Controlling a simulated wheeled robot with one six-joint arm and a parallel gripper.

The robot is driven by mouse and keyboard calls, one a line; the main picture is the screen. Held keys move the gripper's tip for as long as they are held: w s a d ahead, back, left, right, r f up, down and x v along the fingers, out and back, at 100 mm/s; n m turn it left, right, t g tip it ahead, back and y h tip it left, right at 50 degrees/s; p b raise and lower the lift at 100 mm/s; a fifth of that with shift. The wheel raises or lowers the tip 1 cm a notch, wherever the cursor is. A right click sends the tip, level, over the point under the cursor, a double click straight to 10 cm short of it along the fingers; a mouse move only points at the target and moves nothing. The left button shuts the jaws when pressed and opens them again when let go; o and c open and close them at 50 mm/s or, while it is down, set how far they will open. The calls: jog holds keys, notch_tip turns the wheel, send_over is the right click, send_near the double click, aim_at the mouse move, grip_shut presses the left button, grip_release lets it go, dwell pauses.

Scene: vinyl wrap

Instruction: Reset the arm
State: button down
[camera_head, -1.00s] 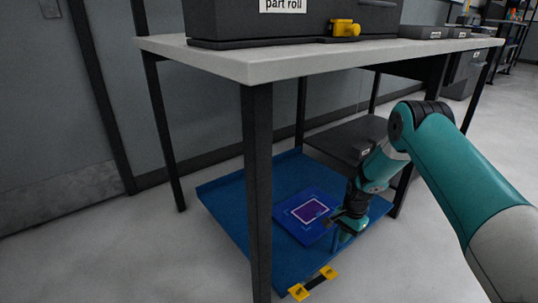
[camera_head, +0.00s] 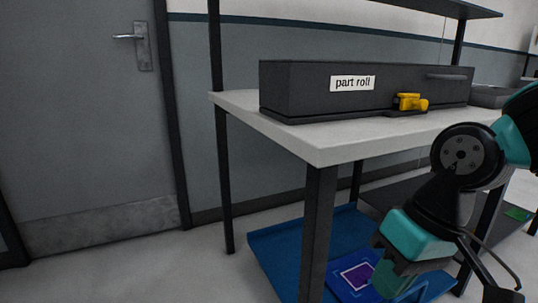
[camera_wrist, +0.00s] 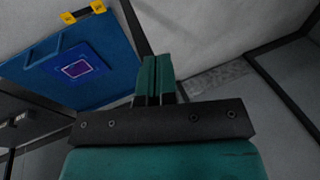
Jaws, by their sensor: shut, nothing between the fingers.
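My arm reaches in from the right in the head view, bent at the elbow and pointing down. My gripper (camera_head: 397,283) hangs in front of the table, low in the picture. In the wrist view my gripper (camera_wrist: 156,72) shows its two green fingers pressed together, with nothing between them. A blue tray (camera_head: 283,250) lies on the floor under the table, with a blue square that has a purple, white-edged centre (camera_head: 358,276) in it. The tray (camera_wrist: 110,57) is at the upper left in the wrist view, apart from the fingers. My arm hides part of the tray.
A table (camera_head: 330,148) with dark legs stands close beside my arm. On it is a dark box labelled "part roll" (camera_head: 300,88) with a yellow clamp-like piece (camera_head: 411,103) at its front. A grey door (camera_head: 80,120) is at the left, with clear floor before it.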

jog(key=s+r+n+p, duration=0.2)
jog(key=s+r+n, duration=0.15)
jog(key=s, duration=0.45)
notch_tip(320, 180, up, 37)
jog(key=p, duration=3.6)
jog(key=shift+w+a+f+m+p, duration=0.2)
jog(key=shift+w+a+m+p, duration=0.15)
jog(key=shift+w+a, duration=0.1)
